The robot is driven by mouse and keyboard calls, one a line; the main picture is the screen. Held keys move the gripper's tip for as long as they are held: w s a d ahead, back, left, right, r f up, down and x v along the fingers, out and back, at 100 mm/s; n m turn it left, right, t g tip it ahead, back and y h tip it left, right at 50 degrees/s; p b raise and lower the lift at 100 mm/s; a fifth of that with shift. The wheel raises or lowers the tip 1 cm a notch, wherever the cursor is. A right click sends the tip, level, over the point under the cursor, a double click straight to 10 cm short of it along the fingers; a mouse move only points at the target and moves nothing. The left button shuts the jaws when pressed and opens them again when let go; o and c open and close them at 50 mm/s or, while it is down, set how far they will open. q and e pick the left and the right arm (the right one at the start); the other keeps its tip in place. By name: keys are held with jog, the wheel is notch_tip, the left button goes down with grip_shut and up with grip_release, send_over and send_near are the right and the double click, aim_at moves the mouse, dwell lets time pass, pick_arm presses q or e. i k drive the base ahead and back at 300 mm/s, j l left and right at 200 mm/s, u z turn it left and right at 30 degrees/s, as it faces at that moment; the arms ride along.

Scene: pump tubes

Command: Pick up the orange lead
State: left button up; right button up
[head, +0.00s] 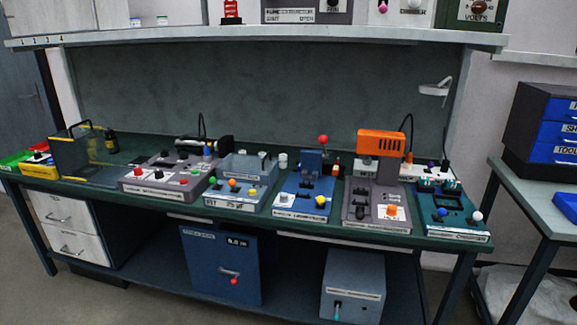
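No gripper of mine shows in the head view. I cannot single out the orange lead for certain. A small orange upright piece (409,158) stands at the right of the bench below a black looped cable (411,122); whether they join is too small to tell. Another small orange piece (336,170) stands beside the blue station (305,204). An orange slotted housing (381,143) sits atop the grey-brown station (361,212), which has an orange knob (391,210) at its front.
The long green bench (160,206) is crowded with stations, including a teal one (452,226) at the right end. A shelf (250,37) runs above. A side table (526,190) with blue drawers (553,130) stands right. Clear floor shows at lower left.

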aim_at(335, 168)
jog(key=l+u, duration=0.3)
jog(key=l, duration=0.2)
jog(key=l+u, duration=0.35)
jog(key=l, duration=0.2)
jog(key=l+u, duration=0.1)
jog(key=l, duration=0.75)
jog(key=k+l, duration=0.1)
jog(key=l, duration=0.7)
jog(key=l+u, duration=0.15)
jog(key=l, duration=0.7)
jog(key=k+l, duration=0.15)
jog(key=l, duration=0.65)
jog(key=i+l+u, duration=0.05)
